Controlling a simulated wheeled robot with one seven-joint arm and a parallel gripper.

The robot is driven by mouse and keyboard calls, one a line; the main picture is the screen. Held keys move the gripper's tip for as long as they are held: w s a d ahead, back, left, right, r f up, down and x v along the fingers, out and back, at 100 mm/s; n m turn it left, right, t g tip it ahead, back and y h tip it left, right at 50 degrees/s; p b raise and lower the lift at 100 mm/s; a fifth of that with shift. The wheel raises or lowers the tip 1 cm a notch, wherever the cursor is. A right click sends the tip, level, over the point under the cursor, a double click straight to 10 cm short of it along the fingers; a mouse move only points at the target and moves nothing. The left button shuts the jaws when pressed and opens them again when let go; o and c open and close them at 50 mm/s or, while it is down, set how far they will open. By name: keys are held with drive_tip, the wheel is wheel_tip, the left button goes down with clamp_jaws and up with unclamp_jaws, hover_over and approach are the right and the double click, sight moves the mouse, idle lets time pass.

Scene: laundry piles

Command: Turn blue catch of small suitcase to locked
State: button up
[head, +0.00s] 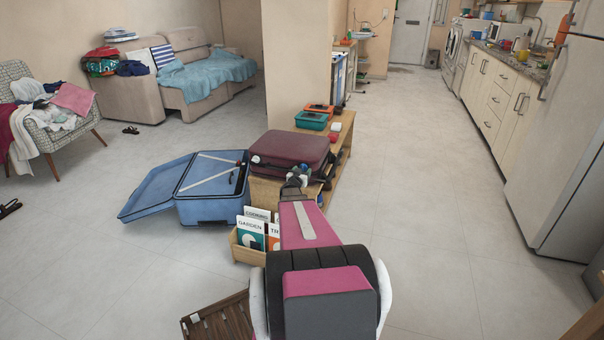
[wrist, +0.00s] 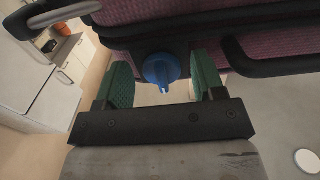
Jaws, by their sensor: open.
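The small suitcase (head: 291,147) is maroon and lies shut on a low wooden bench. In the wrist view its dark purple side (wrist: 210,30) fills the top, with black trim. The blue catch (wrist: 160,70) is a round knob with a pointed tab that points down in that picture. My gripper (wrist: 163,80) is open, with one green finger pad on each side of the catch and a gap to each. I cannot tell whether the pads touch the suitcase. In the head view my gripper (head: 293,185) is at the suitcase's near side, and the catch is hidden there.
The wooden bench (head: 343,150) also bears a teal box (head: 311,121) and an orange box (head: 319,108). An open blue suitcase (head: 210,212) lies on the floor to the left. A book crate (head: 243,253) stands in front of the bench. The floor to the right is clear.

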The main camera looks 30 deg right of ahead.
drive_tip(key=c, duration=0.9)
drive_tip(key=shift+o, duration=0.2)
drive_tip(key=shift+m, duration=0.3)
drive_tip(key=shift+w+a+r+m, duration=0.1)
drive_tip(key=shift+r+m, duration=0.05)
drive_tip(key=shift+m, duration=2.7)
drive_tip(key=shift+w+a+r+m, duration=0.15)
drive_tip(key=shift+r+m, duration=0.05)
drive_tip(key=shift+m, duration=2.7)
drive_tip(key=shift+w+a+r+m, duration=0.1)
drive_tip(key=shift+r+m, duration=0.05)
drive_tip(key=shift+m, duration=2.7)
